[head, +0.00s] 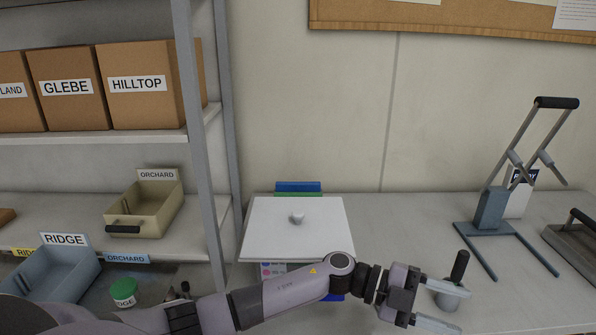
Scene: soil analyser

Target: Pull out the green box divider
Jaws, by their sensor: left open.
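A narrow green strip (298,194) shows just behind the white square lid or plate (297,228) on the bench, under a blue edge (298,186). It may be the green divider; most of it is hidden. The plate has a small grey knob on top. My left gripper (452,309) is open, its fingers pointing right, to the right of and nearer than the plate. It is apart from the green strip and holds nothing that I can see. My right gripper is not in view.
A grey mortar with a dark-handled pestle (460,267) overlaps my left fingers in the picture. A blue-grey lever press (490,209) stands at right, beside a grey tray (577,250). Shelving with HILLTOP (146,104) and other boxes stands left.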

